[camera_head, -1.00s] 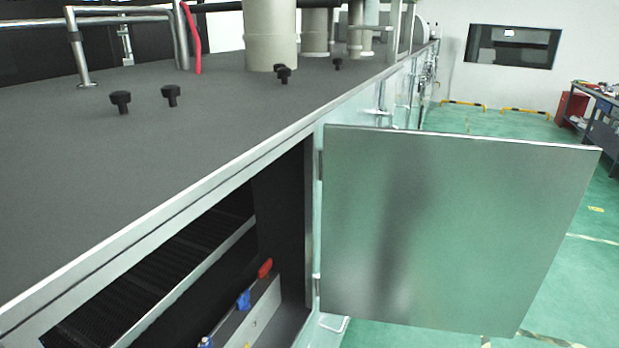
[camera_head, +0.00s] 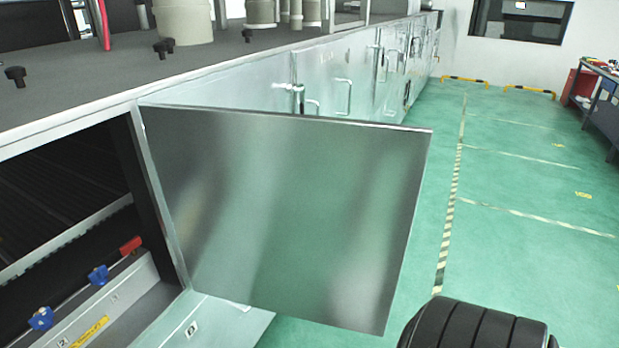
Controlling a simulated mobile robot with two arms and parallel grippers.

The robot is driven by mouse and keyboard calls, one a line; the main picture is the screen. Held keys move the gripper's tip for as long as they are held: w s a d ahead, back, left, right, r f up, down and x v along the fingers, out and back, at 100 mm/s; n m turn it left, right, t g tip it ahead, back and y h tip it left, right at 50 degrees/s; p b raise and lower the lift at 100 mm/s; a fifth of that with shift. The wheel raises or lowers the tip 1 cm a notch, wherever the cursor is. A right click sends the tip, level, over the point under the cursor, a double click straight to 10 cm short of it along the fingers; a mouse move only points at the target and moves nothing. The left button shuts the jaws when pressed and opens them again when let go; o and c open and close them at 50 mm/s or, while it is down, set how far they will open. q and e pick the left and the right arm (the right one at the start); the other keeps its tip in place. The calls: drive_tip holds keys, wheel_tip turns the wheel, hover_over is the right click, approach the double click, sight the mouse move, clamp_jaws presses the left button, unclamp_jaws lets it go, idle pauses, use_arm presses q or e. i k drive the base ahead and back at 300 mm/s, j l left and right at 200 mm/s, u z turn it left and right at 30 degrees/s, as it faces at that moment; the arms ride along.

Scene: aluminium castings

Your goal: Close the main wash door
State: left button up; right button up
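The main wash door (camera_head: 285,215) is a flat, brushed-metal panel. It stands wide open, swung out from the machine over the green floor. Its hinged left edge meets the right side of the dark wash opening (camera_head: 50,200). I see the door's inner face; its outer face and any handle on it are hidden. Blue and red valve handles (camera_head: 131,245) show inside the opening, low down. Neither of my grippers is in view.
The long washing machine (camera_head: 225,90) runs away to the back, with several shut doors and handles along its side. The green floor (camera_head: 525,240) right of the open door is largely clear. A workbench (camera_head: 602,112) stands far right, and yellow barriers (camera_head: 465,81) stand at the back.

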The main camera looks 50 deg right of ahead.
sight(310, 218)
drive_tip(key=k+l+u, duration=0.2)
drive_tip(key=l, duration=0.3)
drive_tip(key=k+l+u, duration=0.15)
drive_tip(key=l, duration=0.3)
drive_tip(key=k+l+u, duration=0.2)
drive_tip(key=l, duration=0.25)
drive_tip(key=k+l+u, duration=0.2)
drive_tip(key=l, duration=0.25)
drive_tip(key=k+l+u, duration=0.15)
drive_tip(key=l, duration=0.25)
drive_tip(key=i+l+u, duration=0.1)
drive_tip(key=l+u, duration=0.15)
drive_tip(key=l, duration=0.55)
drive_tip(key=i+l+u, duration=0.1)
drive_tip(key=l+u, duration=0.15)
drive_tip(key=l, duration=0.6)
